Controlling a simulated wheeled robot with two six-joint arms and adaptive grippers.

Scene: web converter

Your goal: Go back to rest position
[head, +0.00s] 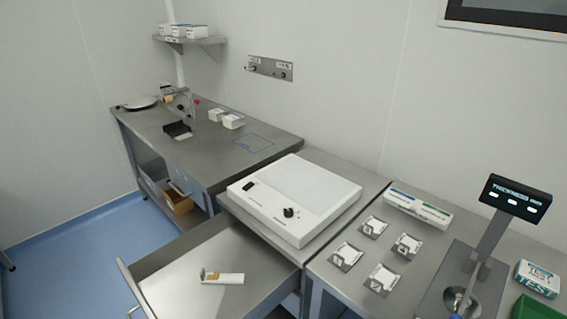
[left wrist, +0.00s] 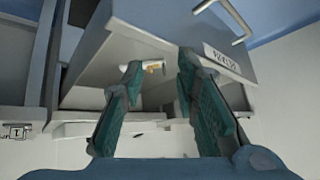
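My left gripper (left wrist: 160,62) shows only in the left wrist view, with its two teal-padded fingers apart and nothing between them. Beyond the fingertips is a grey drawer (left wrist: 185,30) with a metal handle (left wrist: 232,20) and a printed label, seen upside down. The fingers look close to the drawer; I cannot tell whether they touch it. In the head view the drawer (head: 175,262) stands pulled out below the bench, with a small white and orange item (head: 222,278) lying in it. My right gripper is in neither view.
A white box-shaped device (head: 295,200) with a black knob stands on the bench. Several small cards on grey holders (head: 373,228), a display on a post (head: 515,196) and a green bin (head: 535,308) are at right. Blue floor (head: 75,265) is open at left.

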